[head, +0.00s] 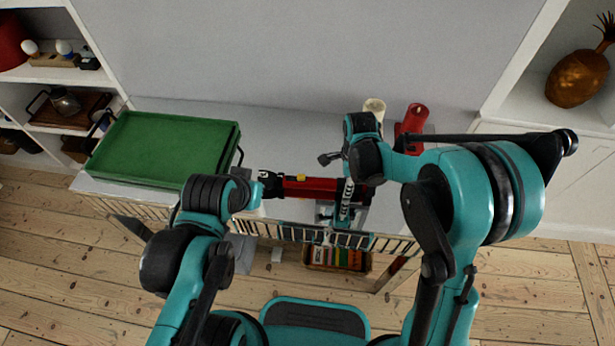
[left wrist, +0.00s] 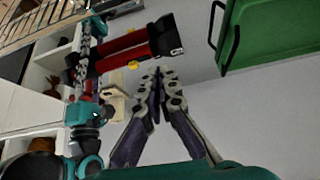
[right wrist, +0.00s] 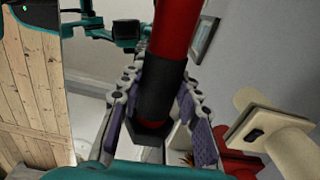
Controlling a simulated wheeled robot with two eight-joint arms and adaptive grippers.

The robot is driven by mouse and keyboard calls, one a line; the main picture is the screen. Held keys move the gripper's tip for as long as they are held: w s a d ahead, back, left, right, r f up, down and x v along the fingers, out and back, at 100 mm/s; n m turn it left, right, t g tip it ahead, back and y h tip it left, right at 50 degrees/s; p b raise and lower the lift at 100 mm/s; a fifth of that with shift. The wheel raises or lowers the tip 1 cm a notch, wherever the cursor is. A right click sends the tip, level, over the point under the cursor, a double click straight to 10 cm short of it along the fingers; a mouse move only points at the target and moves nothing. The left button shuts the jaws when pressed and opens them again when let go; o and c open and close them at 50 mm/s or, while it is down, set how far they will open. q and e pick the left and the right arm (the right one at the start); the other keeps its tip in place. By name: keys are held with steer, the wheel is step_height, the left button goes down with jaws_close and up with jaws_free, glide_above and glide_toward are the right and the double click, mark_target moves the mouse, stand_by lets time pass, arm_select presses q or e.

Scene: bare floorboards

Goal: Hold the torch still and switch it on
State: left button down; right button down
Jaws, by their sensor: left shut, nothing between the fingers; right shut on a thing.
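The torch (head: 318,187) is red with black ends and lies roughly level across the front of the white table; a yellow switch (head: 301,177) sits on its upper side. My right gripper (head: 345,198) is shut around the torch towards its right end. The right wrist view shows the black end of the torch (right wrist: 160,90) between the fingers. My left gripper (left wrist: 157,75) is shut and empty, beside the torch (left wrist: 125,45) and close to the yellow switch (left wrist: 133,64), seemingly apart from it. In the head view my left wrist hides its fingertips.
A green tray (head: 165,148) takes up the table's left side. Behind my right gripper stand a cream object (head: 374,106) and a red object (head: 414,118). A crate of books (head: 338,257) sits low under the table. Shelves flank both sides.

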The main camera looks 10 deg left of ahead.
arm_select(q)
steer(key=w+d+r+m+g+h, duration=0.1)
steer(key=w+d+m+g+h, duration=0.15)
steer(key=w+d+m, duration=0.4)
steer(key=m+g+h, duration=0.1)
steer(key=m+g, duration=0.3)
steer(key=m, duration=0.6)
glide_above(312, 179)
steer(key=shift+a+f, duration=0.2)
steer(key=shift+f, duration=1.25)
steer(key=shift+s, duration=0.1)
steer(key=shift+f, duration=0.1)
steer(key=x, duration=0.8)
steer(key=shift+d+f, duration=0.2)
steer(key=shift+f, duration=0.15)
steer(key=a, duration=0.1)
steer(key=a+f, duration=0.1)
steer(key=shift+a, duration=0.3)
steer(key=shift+s+a, duration=0.1)
steer(key=shift+a, duration=0.45)
